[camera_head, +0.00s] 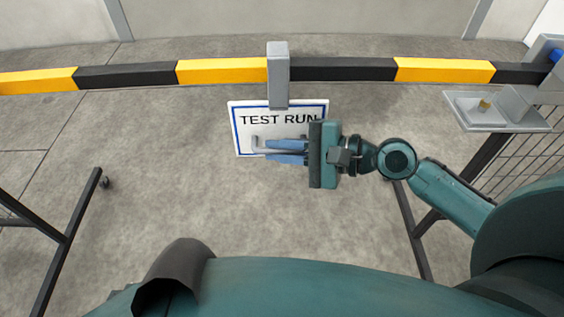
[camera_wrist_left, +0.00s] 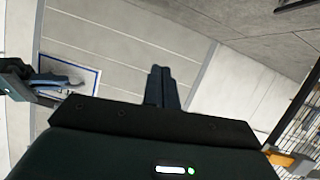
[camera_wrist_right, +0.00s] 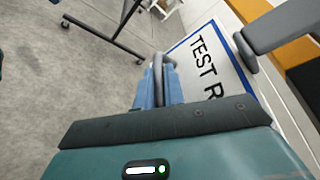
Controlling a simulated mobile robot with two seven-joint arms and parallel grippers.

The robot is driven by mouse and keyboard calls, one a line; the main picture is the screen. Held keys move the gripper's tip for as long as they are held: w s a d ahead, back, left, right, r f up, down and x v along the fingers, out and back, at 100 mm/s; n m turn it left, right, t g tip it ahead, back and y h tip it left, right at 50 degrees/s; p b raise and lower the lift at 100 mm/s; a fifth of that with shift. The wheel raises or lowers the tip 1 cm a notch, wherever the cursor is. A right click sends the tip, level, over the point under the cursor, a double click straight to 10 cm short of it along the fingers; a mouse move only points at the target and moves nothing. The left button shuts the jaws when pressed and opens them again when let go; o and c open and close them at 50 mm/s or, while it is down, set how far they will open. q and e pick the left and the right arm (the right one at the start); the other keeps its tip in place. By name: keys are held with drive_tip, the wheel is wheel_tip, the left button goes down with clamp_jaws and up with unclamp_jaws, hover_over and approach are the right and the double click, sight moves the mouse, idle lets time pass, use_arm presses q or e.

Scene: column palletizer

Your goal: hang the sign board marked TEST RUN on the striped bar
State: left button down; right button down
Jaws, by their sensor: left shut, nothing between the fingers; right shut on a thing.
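The white sign board (camera_head: 240,113) with a blue border and TEST RUN lettering faces up in the head view, just in front of the striped bar (camera_head: 221,71). A grey hook piece (camera_head: 278,75) spans the bar and overlaps the board's top edge. I cannot tell whether it rests on the bar. The board also shows in the right wrist view (camera_wrist_right: 205,62) and the left wrist view (camera_wrist_left: 88,78). My left gripper (camera_wrist_left: 160,88) is shut and empty, away from the board.
A grey tray (camera_head: 465,112) with a small yellowish item stands at the right end of the bar, by a wire mesh panel (camera_head: 520,165). Dark frame legs (camera_head: 68,240) stand at the left. The concrete floor below the board looks clear.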

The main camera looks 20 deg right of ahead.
sight(289, 136)
drive_tip(key=w+b, duration=0.1)
drive_tip(key=w, duration=0.1)
drive_tip(key=w+d+b, duration=0.1)
drive_tip(key=w+b, duration=0.1)
drive_tip(key=shift+f, duration=0.15)
drive_tip(key=shift+s+f, duration=0.1)
drive_tip(key=shift+f, duration=0.25)
drive_tip(key=shift+f+b, duration=0.45)
drive_tip(key=shift+f, duration=0.05)
use_arm(q)
drive_tip(key=shift+s+a+f+m+t, duration=0.25)
drive_tip(key=shift+s+a+m+t, duration=0.15)
drive_tip(key=shift+a+t, duration=0.1)
use_arm(e)
drive_tip(key=shift+f, duration=0.35)
use_arm(q)
drive_tip(key=shift+d+r, duration=0.1)
use_arm(e)
drive_tip(key=c, duration=1.4)
unclamp_jaws()
